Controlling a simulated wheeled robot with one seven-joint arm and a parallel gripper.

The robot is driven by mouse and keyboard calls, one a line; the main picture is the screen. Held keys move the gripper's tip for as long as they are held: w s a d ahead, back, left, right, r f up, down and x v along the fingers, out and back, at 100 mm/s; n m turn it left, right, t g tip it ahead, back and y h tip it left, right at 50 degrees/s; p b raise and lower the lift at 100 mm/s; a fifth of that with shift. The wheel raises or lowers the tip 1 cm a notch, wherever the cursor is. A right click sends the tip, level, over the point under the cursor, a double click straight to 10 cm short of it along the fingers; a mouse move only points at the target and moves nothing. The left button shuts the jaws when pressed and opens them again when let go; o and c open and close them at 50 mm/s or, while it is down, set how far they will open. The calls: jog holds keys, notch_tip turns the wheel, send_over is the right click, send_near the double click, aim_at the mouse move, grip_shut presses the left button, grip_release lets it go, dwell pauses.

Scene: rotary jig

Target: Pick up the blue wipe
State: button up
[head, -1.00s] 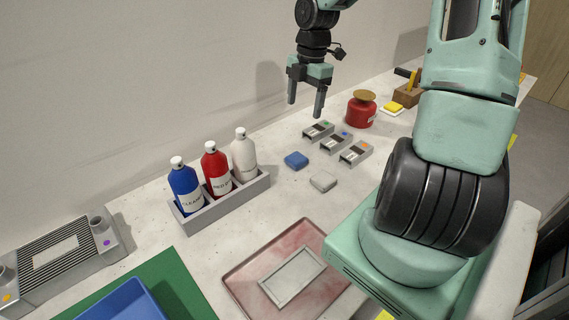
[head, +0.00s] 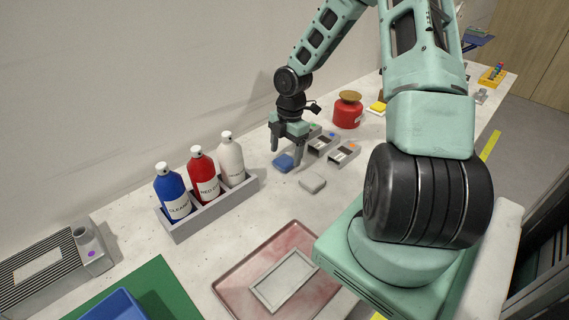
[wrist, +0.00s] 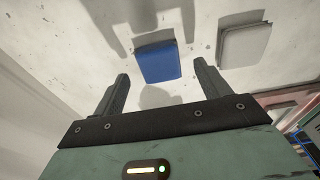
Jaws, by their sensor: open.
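The blue wipe (head: 283,162) is a small folded blue pad lying flat on the pale bench, right of the bottle rack. My gripper (head: 286,158) is just above it, pointing down, with its fingers apart and nothing held. In the wrist view the blue wipe (wrist: 158,63) lies ahead of and between the two open fingertips of my gripper (wrist: 160,78). The gap between fingers and wipe is hard to judge. A shadow of the gripper falls on the bench around the wipe.
A grey-white wipe (head: 312,183) lies close to the right of the blue one; it also shows in the wrist view (wrist: 245,45). Small grey labelled blocks (head: 345,152) sit behind. A rack (head: 213,208) of bottles stands left, a pinkish tray (head: 228,284) in front.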

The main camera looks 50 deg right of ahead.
aim_at(285, 160)
jog(key=shift+a+f, duration=0.15)
jog(key=shift+f, duration=1.15)
jog(key=c, duration=1.1)
jog(key=shift+r, duration=0.1)
notch_tip(285, 160, up, 10)
jog(key=shift+p, duration=0.3)
jog(key=o, duration=0.4)
jog(key=shift+c, duration=1.3)
